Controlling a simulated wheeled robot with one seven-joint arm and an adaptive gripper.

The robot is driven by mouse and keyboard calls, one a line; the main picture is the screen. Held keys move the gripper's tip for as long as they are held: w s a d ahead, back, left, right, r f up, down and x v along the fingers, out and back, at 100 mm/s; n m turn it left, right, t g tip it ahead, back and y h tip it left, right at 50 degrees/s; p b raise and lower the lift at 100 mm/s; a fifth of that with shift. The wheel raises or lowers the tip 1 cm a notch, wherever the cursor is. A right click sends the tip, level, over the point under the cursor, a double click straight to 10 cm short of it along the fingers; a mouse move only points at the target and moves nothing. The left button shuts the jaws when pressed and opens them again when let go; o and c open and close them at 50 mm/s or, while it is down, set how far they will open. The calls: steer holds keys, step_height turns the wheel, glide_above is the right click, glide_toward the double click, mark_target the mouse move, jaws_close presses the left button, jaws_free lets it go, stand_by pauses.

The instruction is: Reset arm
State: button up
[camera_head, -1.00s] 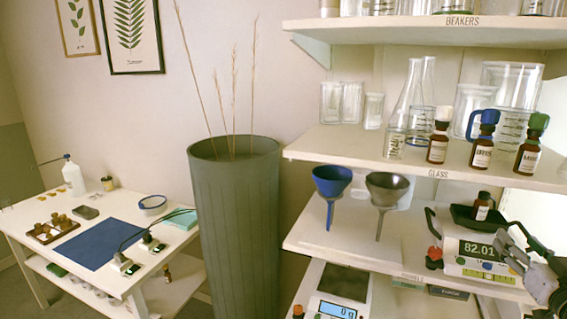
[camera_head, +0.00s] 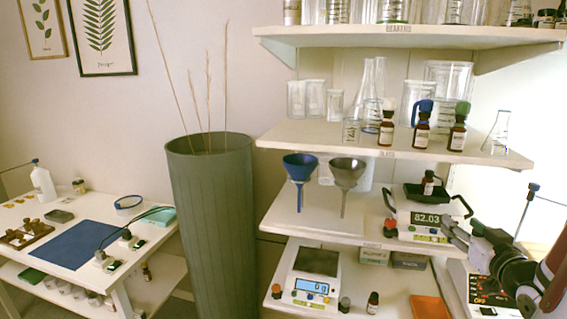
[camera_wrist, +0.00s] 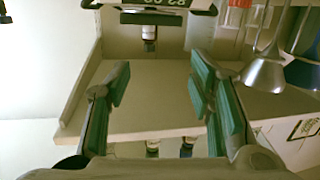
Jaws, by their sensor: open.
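My gripper (camera_head: 452,232) is at the right in the head view, at the front right corner of the scale with the lit display. In the wrist view my gripper (camera_wrist: 160,90) is open, with green-padded fingers wide apart and nothing between them. The scale (camera_head: 428,222) reads about 82.03 and bears a small brown bottle (camera_head: 428,183) on its black pan. The scale's display also shows upside down at the top of the wrist view (camera_wrist: 150,4). Whether the fingers touch the scale is unclear.
Blue (camera_head: 300,170) and grey (camera_head: 346,175) funnels hang left of the scale. Several capped brown bottles and glassware stand on the shelf above (camera_head: 300,136). A second scale (camera_head: 316,270) sits below. A control box (camera_head: 488,298) is under my arm. A tall green planter (camera_head: 212,220) stands left.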

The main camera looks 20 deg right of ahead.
steer(key=w+a+r+n+g+y, duration=0.1)
steer(key=w+a+r+g, duration=0.3)
steer(key=a, duration=0.5)
steer(key=w+a+r+n+g+y, duration=0.1)
steer(key=w+a+r+n, duration=0.1)
steer(key=w+a, duration=0.45)
steer(key=s+a+g+y, duration=0.1)
steer(key=s+a+y, duration=0.1)
steer(key=s+a, duration=0.3)
steer(key=s+a+r+n+g+y, duration=0.1)
steer(key=s+a, duration=0.4)
steer(key=a, duration=0.7)
steer(key=s+a+n+g+y, duration=0.1)
steer(key=s+a+g+y, duration=0.1)
steer(key=s+a, duration=0.3)
steer(key=a+y, duration=0.1)
steer(key=a, duration=0.3)
steer(key=shift+s+a+r, duration=0.15)
steer(key=shift+s+a, duration=0.05)
steer(key=shift+s, duration=0.1)
steer(key=shift+d, duration=0.1)
